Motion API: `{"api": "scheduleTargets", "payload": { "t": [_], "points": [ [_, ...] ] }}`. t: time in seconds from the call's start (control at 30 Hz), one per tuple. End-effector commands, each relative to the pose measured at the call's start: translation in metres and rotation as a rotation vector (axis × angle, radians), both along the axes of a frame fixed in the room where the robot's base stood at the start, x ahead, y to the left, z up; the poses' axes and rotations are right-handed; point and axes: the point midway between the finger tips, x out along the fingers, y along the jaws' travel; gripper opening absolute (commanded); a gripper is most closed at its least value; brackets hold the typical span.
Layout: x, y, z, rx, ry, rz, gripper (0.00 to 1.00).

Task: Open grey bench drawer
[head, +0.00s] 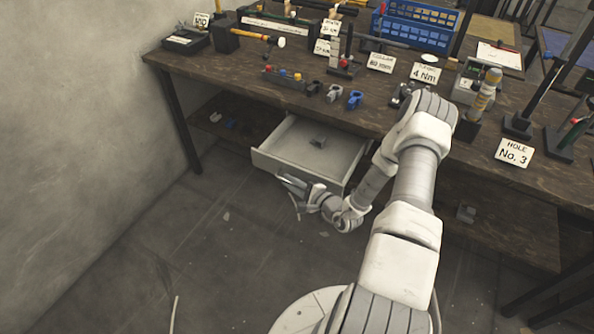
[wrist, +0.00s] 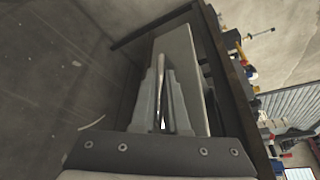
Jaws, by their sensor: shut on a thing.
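The grey bench drawer (head: 331,156) stands pulled out from under the workbench (head: 221,84), and I can see into it. A small grey object (head: 318,142) lies inside on its floor. My gripper (head: 284,178) is at the drawer's front face, low in front of the bench. In the wrist view, the two fingers of my gripper (wrist: 164,82) are closed around the thin drawer handle (wrist: 160,72). The drawer's front panel (wrist: 183,66) shows just beyond the fingers.
The bench top is crowded with tools, label cards, a blue bin rack (head: 418,24) and clamps (head: 355,99). A lower shelf (head: 215,117) runs beneath the bench. The wall (head: 70,110) is at the left. The floor (head: 215,240) in front of the drawer is mostly clear.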

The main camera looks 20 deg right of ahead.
Motion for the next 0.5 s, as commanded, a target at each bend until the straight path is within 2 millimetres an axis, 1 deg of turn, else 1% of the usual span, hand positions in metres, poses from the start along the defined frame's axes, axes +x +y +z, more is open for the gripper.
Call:
{"api": "scheduleTargets", "payload": {
  "t": [0.1,0.2,0.5],
  "points": [
    [-0.010,0.012,0.001,0.002,0.003,0.000,0.00],
    [-0.015,0.018,0.000,0.000,0.001,0.001,0.00],
    [-0.019,0.023,0.000,-0.002,-0.001,-0.001,0.00]
  ]
}}
